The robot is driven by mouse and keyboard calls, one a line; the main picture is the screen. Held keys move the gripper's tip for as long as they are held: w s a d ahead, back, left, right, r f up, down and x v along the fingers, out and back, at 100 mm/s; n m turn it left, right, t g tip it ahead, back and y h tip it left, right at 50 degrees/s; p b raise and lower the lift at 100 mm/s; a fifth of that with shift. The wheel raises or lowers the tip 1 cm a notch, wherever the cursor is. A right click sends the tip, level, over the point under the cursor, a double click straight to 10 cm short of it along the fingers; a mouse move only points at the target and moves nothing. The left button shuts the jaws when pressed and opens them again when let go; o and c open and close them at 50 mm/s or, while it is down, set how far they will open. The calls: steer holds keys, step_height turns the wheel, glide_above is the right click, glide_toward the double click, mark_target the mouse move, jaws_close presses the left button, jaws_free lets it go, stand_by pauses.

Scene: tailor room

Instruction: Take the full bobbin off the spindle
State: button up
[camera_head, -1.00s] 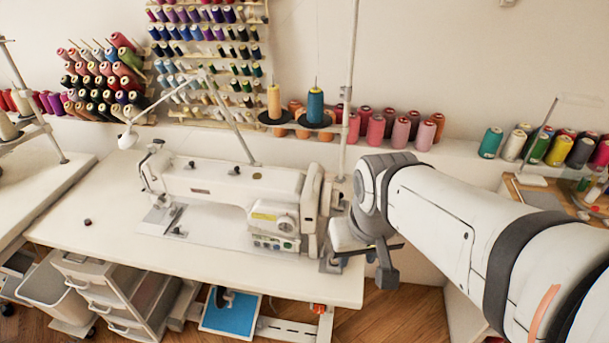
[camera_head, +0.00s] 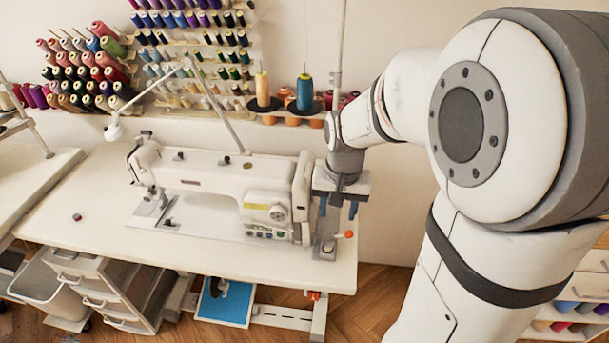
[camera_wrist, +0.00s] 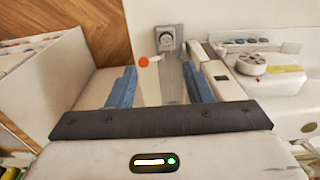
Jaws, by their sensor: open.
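My gripper (camera_head: 338,209) is open, its blue fingers pointing down over the right end of the sewing table, just right of the sewing machine (camera_head: 225,182). The wrist view shows my gripper (camera_wrist: 160,67) with a wide gap between its fingers. A metal winder plate (camera_head: 325,249) lies below it, with a round grey part (camera_wrist: 166,40) at its far end in the wrist view.
A thread stand pole (camera_head: 340,50) rises behind my gripper, with yellow (camera_head: 262,88) and blue (camera_head: 304,92) cones. A small dark piece (camera_head: 77,217) lies on the table's left.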

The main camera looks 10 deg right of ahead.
steer(key=w+f+m, duration=0.1)
steer(key=w+f, duration=0.2)
glide_above(328, 245)
steer(key=shift+g, duration=0.3)
steer(key=f, duration=0.6)
steer(key=shift+d+f, duration=0.25)
steer(key=shift+d, duration=0.05)
steer(key=f, duration=0.4)
steer(key=shift+s+a+f, duration=0.15)
steer(key=shift+a+f, duration=0.15)
steer(key=shift+a, duration=0.05)
steer(key=shift+f, duration=0.65)
steer(key=shift+c, duration=0.3)
jaws_close()
steer(key=shift+r, duration=0.1)
